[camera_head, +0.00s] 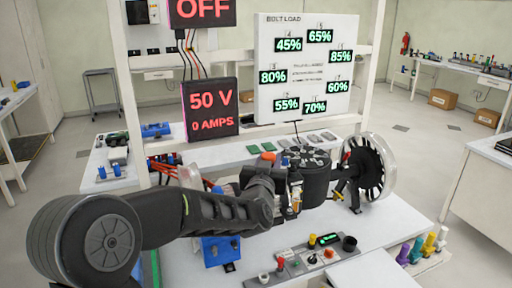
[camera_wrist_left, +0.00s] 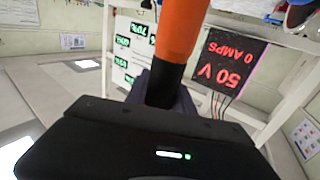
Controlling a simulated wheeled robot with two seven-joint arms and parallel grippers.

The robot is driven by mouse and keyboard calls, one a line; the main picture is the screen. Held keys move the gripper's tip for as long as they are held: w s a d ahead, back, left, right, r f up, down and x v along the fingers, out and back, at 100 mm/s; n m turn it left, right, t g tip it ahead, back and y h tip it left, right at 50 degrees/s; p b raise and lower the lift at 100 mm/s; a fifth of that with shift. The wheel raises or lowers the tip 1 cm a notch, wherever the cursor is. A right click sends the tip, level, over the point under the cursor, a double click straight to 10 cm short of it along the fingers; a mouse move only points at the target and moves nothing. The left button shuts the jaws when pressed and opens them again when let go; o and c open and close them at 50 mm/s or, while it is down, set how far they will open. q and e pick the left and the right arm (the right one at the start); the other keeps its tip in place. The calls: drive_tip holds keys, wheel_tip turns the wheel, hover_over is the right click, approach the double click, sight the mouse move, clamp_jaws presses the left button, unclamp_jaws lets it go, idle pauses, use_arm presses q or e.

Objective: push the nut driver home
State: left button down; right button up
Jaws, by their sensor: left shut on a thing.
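The nut driver shows large in the left wrist view as an orange handle (camera_wrist_left: 185,35) with a black end (camera_wrist_left: 165,85). My left gripper (camera_wrist_left: 160,98) is shut around the black end. The handle extends up out of that frame, so its far end is hidden. A small yellow and red piece (camera_head: 341,188) shows just left of the hub. I cannot tell whether the driver touches a bolt. My right gripper is not in view.
A white board of bolt loads (camera_head: 304,68) shows several green percentages. A black display (camera_head: 210,109) reads 50 V, 0 AMPS, and one above (camera_head: 201,11) reads OFF. A small control panel (camera_head: 307,262) lies at the front. Coloured tools (camera_head: 428,242) stand at the right.

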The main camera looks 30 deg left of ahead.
use_arm(q)
drive_tip(key=s+d+f+m+t+h+b, duration=0.1)
drive_tip(key=d+f+h, duration=0.6)
drive_tip(key=d+f, duration=1.3)
wheel_tip(320, 180, down, 4)
drive_tip(key=s+m+b, duration=0.1)
drive_tip(key=m+b, duration=0.1)
drive_tip(key=m, duration=0.1)
drive_tip(key=shift+d+r+m+t, duration=0.25)
drive_tip(key=shift+d+m+t, duration=0.05)
drive_tip(key=shift+d+m, duration=0.1)
